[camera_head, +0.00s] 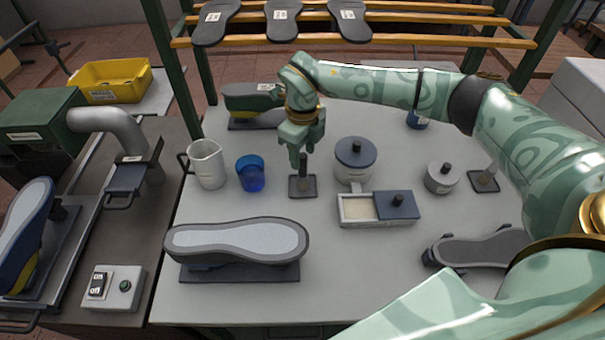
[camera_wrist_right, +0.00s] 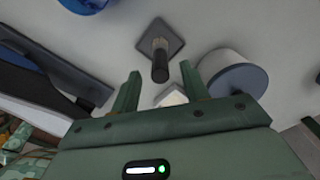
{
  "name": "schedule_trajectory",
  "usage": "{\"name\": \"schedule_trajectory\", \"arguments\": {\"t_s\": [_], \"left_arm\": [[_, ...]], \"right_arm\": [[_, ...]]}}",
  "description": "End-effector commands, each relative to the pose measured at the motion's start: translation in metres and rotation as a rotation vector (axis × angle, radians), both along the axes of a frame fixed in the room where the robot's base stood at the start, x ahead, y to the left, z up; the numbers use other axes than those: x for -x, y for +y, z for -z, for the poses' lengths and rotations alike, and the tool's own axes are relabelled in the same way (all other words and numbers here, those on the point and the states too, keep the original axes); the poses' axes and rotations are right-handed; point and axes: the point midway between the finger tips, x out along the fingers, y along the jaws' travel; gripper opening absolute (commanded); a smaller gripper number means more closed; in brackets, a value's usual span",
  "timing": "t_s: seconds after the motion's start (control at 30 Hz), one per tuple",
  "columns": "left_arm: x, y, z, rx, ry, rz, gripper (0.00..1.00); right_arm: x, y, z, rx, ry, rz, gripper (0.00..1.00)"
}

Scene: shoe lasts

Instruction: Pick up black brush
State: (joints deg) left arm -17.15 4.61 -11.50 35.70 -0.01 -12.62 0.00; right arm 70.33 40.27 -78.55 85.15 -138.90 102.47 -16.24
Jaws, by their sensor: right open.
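The black brush (camera_head: 303,165) stands upright on a dark square base (camera_head: 303,189) near the middle of the table. In the right wrist view, the black brush (camera_wrist_right: 160,66) appears between and beyond the fingertips, its handle end towards the camera and the square base (camera_wrist_right: 172,40) behind it. My right gripper (camera_head: 302,154) is just above the brush in the head view, pointing down. Its two fingers stand apart in the wrist view (camera_wrist_right: 160,78), with nothing held between them. My left gripper does not show.
A blue cup (camera_head: 251,178) and metal pitcher (camera_head: 207,165) stand left of the brush. A lidded pot (camera_head: 354,162) and a divided box (camera_head: 357,209) are right of it. A shoe sole on a last (camera_head: 237,242) lies in front.

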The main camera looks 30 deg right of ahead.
Motion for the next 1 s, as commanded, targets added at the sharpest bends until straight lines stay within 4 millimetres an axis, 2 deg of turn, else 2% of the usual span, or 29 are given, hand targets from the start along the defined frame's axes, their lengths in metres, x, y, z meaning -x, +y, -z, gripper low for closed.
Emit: {"name": "schedule_trajectory", "arguments": {"t_s": [0.03,0.13,0.37,0.4,0.53,0.57,0.87,1.0], "left_arm": [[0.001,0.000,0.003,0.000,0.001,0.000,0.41],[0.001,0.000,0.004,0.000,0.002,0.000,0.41],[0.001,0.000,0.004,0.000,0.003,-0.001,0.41],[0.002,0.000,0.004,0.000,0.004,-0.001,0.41],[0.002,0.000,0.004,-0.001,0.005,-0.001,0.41],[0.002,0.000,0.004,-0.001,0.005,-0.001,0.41],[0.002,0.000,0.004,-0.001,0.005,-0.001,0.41],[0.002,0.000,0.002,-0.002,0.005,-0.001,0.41]], "right_arm": [[0.000,0.000,0.010,-0.001,0.003,0.000,0.45],[0.000,0.000,0.019,-0.001,0.000,0.001,0.45],[0.000,0.000,0.020,0.000,-0.001,0.000,0.45],[0.000,0.000,0.020,0.000,-0.001,0.000,0.40],[0.000,0.000,0.020,0.000,-0.001,0.000,0.04],[0.000,0.000,0.020,0.000,-0.001,0.000,0.00],[0.000,0.000,0.019,0.000,-0.001,0.000,0.00],[-0.001,0.000,0.010,0.000,-0.002,0.000,0.00]]}}
